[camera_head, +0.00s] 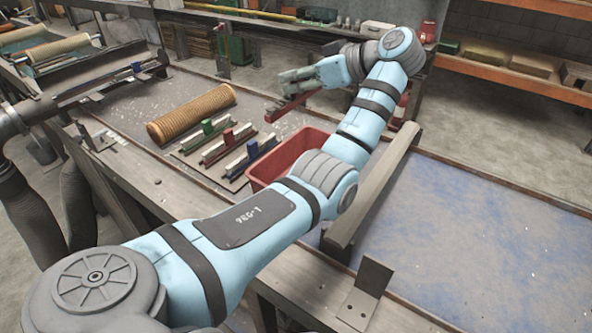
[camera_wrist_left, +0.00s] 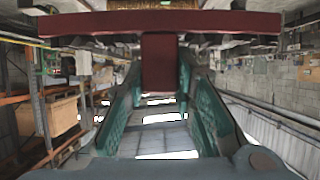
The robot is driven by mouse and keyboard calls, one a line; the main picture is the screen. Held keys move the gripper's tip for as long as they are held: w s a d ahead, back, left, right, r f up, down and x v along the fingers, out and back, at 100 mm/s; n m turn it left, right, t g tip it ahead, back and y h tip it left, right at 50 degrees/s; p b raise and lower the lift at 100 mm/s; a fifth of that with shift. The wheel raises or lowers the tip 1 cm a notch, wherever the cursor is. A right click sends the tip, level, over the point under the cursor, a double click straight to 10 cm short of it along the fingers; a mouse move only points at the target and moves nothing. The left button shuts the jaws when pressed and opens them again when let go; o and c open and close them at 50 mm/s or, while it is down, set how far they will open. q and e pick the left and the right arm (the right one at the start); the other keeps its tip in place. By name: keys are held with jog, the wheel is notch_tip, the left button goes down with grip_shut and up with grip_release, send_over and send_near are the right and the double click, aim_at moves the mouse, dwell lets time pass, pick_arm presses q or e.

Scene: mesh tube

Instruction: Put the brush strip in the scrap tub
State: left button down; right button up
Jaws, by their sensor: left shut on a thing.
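My left gripper (camera_head: 298,80) is shut on a dark red brush strip (camera_head: 291,106), which hangs in the air beyond and above the scrap tub. In the left wrist view the held strip (camera_wrist_left: 90,24) lies crosswise beyond the fingertips, and its square grip block (camera_wrist_left: 160,62) is between the two green-padded fingers. The red scrap tub (camera_head: 262,184) stands on the bench, its right part hidden behind my left arm. The inside of the tub shows only in part. My right gripper is not in view.
Several strips with green, red and blue grips (camera_head: 228,134) lie on a dark mat left of the tub. A tan ribbed mesh tube (camera_head: 191,113) lies behind them. A grey beam (camera_head: 372,188) runs right of the tub. The blue-stained surface (camera_head: 470,235) at right is clear.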

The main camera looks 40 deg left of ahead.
pick_arm(q)
jog(key=f, duration=1.2)
jog(key=s+f, duration=0.1)
jog(key=f, duration=0.5)
jog(key=shift+s+a+f, duration=0.1)
jog(key=shift+a+f, duration=0.1)
jog(key=shift+f, duration=0.05)
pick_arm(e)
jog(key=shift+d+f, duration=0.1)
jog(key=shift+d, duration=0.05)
pick_arm(q)
jog(key=shift+a+f, duration=0.1)
jog(key=shift+f+b, duration=0.6)
jog(key=shift+b, duration=0.1)
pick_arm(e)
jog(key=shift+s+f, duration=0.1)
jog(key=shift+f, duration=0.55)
pick_arm(q)
jog(key=c, duration=1.4)
grip_release()
jog(key=shift+o, duration=0.3)
jog(key=shift+r, duration=0.1)
jog(key=shift+r, duration=0.1)
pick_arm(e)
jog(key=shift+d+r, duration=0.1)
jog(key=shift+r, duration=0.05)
